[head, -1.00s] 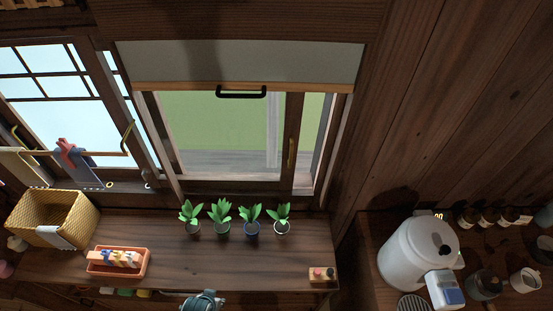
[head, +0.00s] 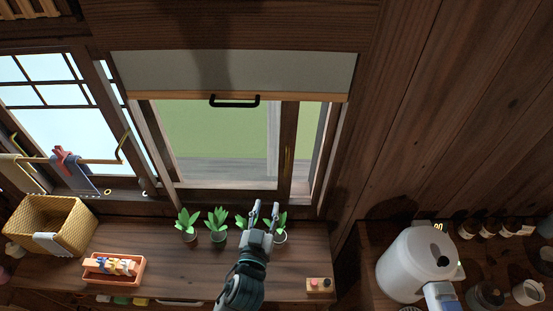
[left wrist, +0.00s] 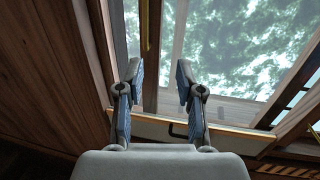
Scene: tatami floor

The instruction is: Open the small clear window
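The small clear window (head: 217,135) is in the back wall in the head view, with a dark wooden upright (head: 286,180) on its right carrying a thin brass handle (head: 287,160). A narrow strip of pane shows right of this upright. My left gripper (head: 266,211) is open and empty, below the window and in front of the potted plants, its fingers pointing up toward the upright. In the left wrist view the open fingers (left wrist: 158,75) have clear space between them, and a brass strip (left wrist: 146,25) shows beyond them. My right gripper is not in view.
A pale shade (head: 230,72) with a black handle (head: 235,101) covers the window's top. Several small potted plants (head: 217,220) line the counter (head: 190,265) below. A wicker basket (head: 70,220) and orange tray (head: 95,272) stand left; a white kettle (head: 405,265) stands right.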

